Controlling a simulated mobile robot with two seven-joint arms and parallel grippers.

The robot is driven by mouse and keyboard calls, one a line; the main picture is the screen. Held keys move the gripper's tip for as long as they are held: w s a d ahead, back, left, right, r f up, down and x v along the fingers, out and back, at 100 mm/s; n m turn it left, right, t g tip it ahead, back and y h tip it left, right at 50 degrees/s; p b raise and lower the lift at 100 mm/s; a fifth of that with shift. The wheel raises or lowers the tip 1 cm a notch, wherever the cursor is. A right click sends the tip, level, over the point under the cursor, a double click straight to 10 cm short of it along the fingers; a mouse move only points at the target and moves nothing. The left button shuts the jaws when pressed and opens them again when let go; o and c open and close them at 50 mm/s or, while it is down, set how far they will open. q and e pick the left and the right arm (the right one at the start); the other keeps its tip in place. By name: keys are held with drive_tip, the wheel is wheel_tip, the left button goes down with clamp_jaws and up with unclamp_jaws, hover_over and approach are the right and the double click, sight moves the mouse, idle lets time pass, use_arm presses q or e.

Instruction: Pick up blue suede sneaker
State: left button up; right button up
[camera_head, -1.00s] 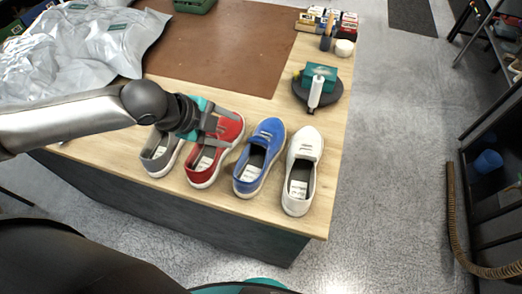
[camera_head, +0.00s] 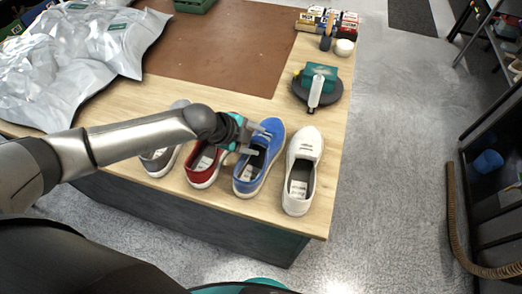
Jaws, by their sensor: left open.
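The blue suede sneaker (camera_head: 270,140) stands upright on the wooden table, toe away from me, between a red sneaker (camera_head: 203,172) and a white sneaker (camera_head: 300,171). My left gripper (camera_head: 252,139) is open, its fingers over the left side and opening of the blue sneaker. I cannot tell whether the fingers touch it. My left arm and gripper hide much of the red sneaker's upper part. My right gripper is not in view.
A grey sneaker (camera_head: 160,158) stands at the left end of the row, partly hidden by my arm. A round black stand (camera_head: 329,98) with a teal box (camera_head: 320,75) and white tube stands behind. Small boxes (camera_head: 341,19) are at the back. The table's right edge is close to the white sneaker.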

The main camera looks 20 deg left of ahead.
use_arm(q)
drive_tip(key=shift+x, duration=1.45)
drive_tip(key=shift+c, duration=0.2)
drive_tip(key=shift+s, duration=0.1)
clamp_jaws()
